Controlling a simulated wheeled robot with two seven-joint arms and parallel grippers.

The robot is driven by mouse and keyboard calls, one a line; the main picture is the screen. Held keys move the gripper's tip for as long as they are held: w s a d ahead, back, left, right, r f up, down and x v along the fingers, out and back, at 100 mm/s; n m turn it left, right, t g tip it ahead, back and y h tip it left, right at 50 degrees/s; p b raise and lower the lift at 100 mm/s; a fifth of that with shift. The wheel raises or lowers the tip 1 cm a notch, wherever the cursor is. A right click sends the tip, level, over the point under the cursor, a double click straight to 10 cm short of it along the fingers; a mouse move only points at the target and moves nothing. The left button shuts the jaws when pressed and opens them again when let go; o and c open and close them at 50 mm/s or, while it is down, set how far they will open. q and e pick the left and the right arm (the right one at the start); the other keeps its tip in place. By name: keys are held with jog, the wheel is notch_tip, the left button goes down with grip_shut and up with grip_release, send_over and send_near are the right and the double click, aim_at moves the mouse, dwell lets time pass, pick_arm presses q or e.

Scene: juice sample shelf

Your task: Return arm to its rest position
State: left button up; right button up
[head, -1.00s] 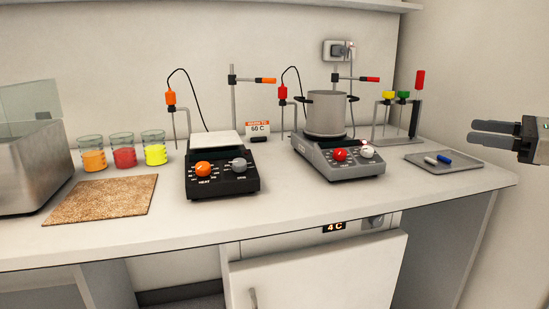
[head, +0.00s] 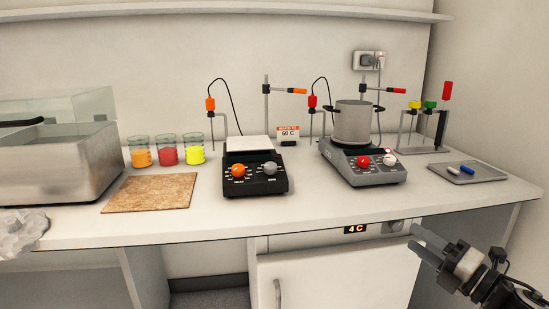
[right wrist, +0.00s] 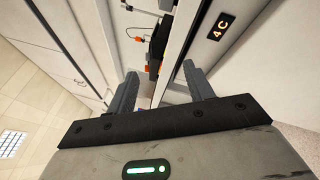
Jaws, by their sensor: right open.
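My right gripper (head: 418,240) is at the lower right of the head view, in front of the bench's front edge and below the bench top. Its two grey fingers point up and to the left, and nothing is between them. In the right wrist view the two fingers (right wrist: 165,88) stand apart, with the 4 C display (right wrist: 223,26) of the cabinet to their right.
The bench top (head: 330,210) holds a black hotplate (head: 255,180), a grey hotplate (head: 365,172) with a metal pot (head: 352,122), several juice beakers (head: 167,152), a cork mat (head: 150,192), a metal bath (head: 60,170) and a small tray (head: 490,176). A white cabinet door (head: 340,280) is below.

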pick_arm(q)
jog(key=r+p, duration=0.1)
jog(key=p, duration=0.1)
jog(key=r+p, duration=0.1)
jog(key=p, duration=0.1)
jog(key=shift+s+a+r+g+p, duration=0.1)
jog(key=shift+a+g+p, duration=0.1)
jog(key=shift+g+p, duration=0.1)
pick_arm(e)
jog(key=s+a+f+m+g+h, duration=0.3)
jog(key=s+a+f+m, duration=0.5)
jog(key=m, duration=0.5)
jog(key=s+a+f+m+g+h, duration=0.3)
jog(key=s+a+f+m, duration=0.5)
jog(key=s+a+m, duration=0.4)
jog(key=s+m, duration=0.2)
jog(key=s, duration=0.1)
jog(key=shift+a+f+g, duration=0.2)
jog(key=shift+g, duration=0.1)
